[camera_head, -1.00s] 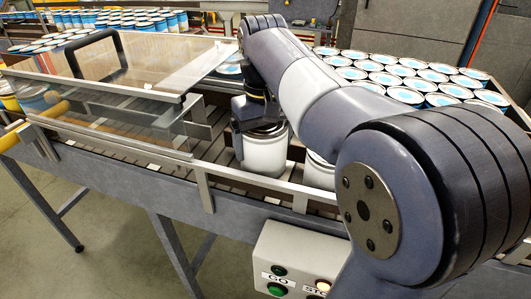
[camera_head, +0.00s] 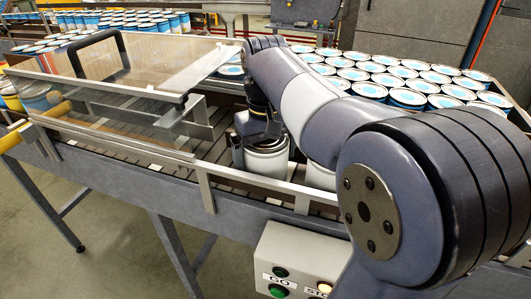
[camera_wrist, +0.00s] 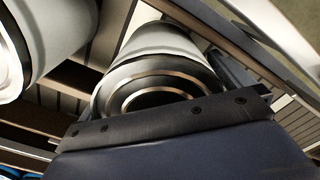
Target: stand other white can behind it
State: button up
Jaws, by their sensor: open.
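A white can (camera_head: 266,162) stands upright on the conveyor near its front rail. My gripper (camera_head: 256,138) is low over this can, with one finger beside its left side; it is open. In the wrist view, this can (camera_wrist: 158,45) fills the middle, its metal-rimmed end close to my gripper's dark body, with a finger along its right side. A second white can (camera_head: 319,174) stands to the right, partly hidden by my arm; in the wrist view it shows at the upper left (camera_wrist: 55,35). Whether the jaws touch the first can is hard to tell.
A metal rail (camera_head: 265,184) runs along the conveyor's front. A clear-walled guard with a black handle (camera_head: 122,50) stands at the left. Several blue-lidded cans (camera_head: 440,78) crowd the right behind my arm. A button box (camera_head: 300,258) hangs in front.

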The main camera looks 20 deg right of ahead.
notch_tip(320, 180, up, 12)
jog(key=shift+r+p, duration=0.1)
jog(key=shift+p, duration=0.7)
dwell(2.0)
